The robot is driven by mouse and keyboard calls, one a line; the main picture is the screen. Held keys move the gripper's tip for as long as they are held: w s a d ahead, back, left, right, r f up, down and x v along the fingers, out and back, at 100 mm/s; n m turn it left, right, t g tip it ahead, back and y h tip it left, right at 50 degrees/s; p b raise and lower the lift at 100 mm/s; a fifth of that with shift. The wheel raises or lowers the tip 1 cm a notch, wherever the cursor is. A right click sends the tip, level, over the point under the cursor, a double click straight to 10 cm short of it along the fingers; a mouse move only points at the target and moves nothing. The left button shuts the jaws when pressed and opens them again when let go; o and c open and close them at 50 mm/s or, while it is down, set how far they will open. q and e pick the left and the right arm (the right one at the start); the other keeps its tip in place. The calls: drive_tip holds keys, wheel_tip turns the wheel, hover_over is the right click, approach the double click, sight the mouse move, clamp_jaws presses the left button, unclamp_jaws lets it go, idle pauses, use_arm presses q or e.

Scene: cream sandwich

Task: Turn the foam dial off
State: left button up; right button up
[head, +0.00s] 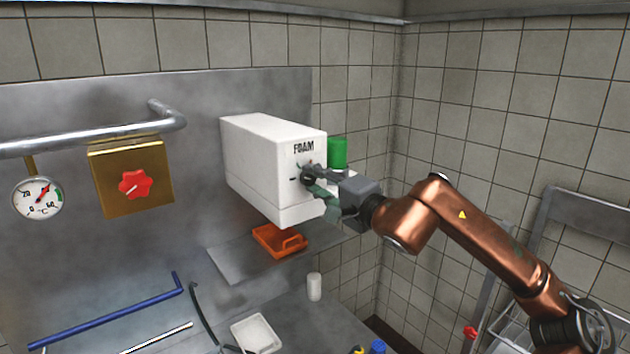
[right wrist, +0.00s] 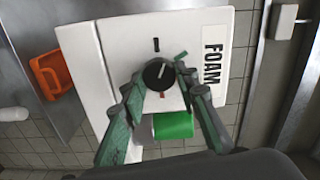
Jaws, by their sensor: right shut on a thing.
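The foam dial (head: 307,181) is a small black round knob on the front of a white box (head: 262,160) marked FOAM. In the right wrist view the dial (right wrist: 158,75) shows a white pointer line, pointing roughly up and slightly right. A short dark mark stands on the panel above it. My right gripper (head: 312,183) is at the box front. In the right wrist view its two green-grey fingers (right wrist: 159,80) are closed around the dial from both sides. In the head view the fingers partly hide the dial. My left gripper is not in view.
A green cylinder (head: 337,152) sits beside the box, close to my right gripper. An orange tray (head: 279,240) lies below the box. A red knob on a brass plate (head: 107,192), a thermometer (head: 38,198) and a pipe (head: 150,130) are at left. A white cup (head: 314,286) stands below.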

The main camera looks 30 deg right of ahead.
sight(310, 178)
drive_tip(key=n+p, duration=0.1)
drive_tip(key=n, duration=0.3)
drive_tip(key=shift+n, duration=0.3)
drive_tip(key=shift+a+f, duration=0.1)
drive_tip(key=shift+f, duration=0.05)
idle(0.3)
drive_tip(key=o, duration=1.1)
drive_tip(key=shift+o, duration=0.2)
drive_tip(key=shift+s+d, duration=0.35)
drive_tip(key=shift+s+a+r+n, duration=0.1)
drive_tip(key=shift+s+a+n, duration=0.05)
drive_tip(key=shift+s, duration=0.7)
drive_tip(key=shift+s+a+r+n, duration=0.1)
drive_tip(key=shift+s+a+n, duration=0.05)
drive_tip(key=shift+s, duration=0.7)
drive_tip(key=s, duration=0.8)
drive_tip(key=shift+d, duration=0.45)
